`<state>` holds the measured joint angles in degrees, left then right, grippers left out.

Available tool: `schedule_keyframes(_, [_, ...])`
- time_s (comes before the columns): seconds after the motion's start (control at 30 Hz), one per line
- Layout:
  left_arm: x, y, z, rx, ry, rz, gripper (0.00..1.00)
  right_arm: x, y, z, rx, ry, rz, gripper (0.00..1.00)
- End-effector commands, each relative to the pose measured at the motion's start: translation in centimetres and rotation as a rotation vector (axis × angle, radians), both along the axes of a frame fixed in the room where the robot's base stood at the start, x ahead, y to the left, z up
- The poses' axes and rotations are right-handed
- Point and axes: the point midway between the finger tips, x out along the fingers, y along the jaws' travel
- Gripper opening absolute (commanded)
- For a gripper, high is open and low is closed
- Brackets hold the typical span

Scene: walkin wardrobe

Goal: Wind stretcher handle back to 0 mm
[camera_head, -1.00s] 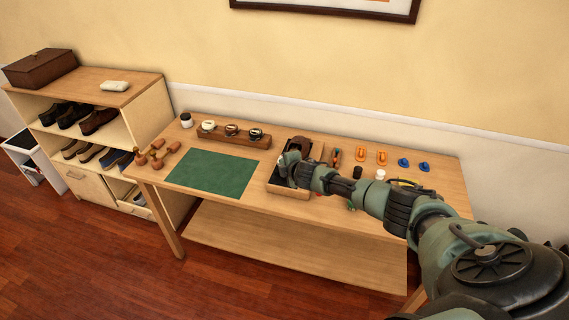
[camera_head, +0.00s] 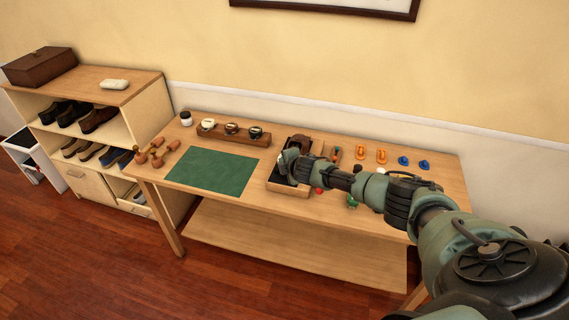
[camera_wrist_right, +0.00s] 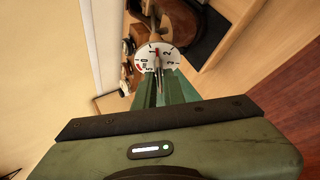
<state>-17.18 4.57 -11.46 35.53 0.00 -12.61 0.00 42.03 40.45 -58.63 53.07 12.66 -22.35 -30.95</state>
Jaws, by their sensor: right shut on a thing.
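The stretcher's round white dial (camera_wrist_right: 155,57) shows in the right wrist view, with black numbers, a red patch at its left edge and a thin red pointer. The exact reading is too small to tell. My right gripper (camera_wrist_right: 158,84) has its green fingers shut at the dial, on the stretcher handle, which the fingers mostly hide. In the head view my right gripper (camera_head: 282,165) is over the wooden tray (camera_head: 290,190) on the table, covering the stretcher. A dark brown shoe (camera_wrist_right: 193,22) lies behind the dial. My left gripper is out of view.
A green mat (camera_head: 212,172) lies left of the tray. A wooden rack (camera_head: 233,137) holds several small jars behind it. Orange pieces (camera_head: 381,156) and blue pieces (camera_head: 404,163) lie at right. My right forearm crosses the table's right half. A shoe shelf (camera_head: 118,90) stands at left.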

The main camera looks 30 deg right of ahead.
Motion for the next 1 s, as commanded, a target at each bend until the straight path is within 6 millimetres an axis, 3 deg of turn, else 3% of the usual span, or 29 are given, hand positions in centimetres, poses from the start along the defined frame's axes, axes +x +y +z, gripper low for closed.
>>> schedule_keyframes(0.47, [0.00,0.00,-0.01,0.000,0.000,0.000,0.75,-0.01,0.20,-0.09,0.002,0.001,0.002,0.00])
schedule_keyframes(0.5, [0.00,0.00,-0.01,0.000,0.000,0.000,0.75,-0.01,0.20,-0.09,0.003,0.001,0.003,0.13])
schedule_keyframes(0.57, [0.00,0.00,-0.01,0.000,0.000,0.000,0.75,0.00,0.20,-0.08,0.002,0.001,0.002,0.27])
schedule_keyframes(1.0, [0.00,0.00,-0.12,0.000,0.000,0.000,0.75,-0.32,0.07,0.14,0.001,0.000,0.000,0.27])
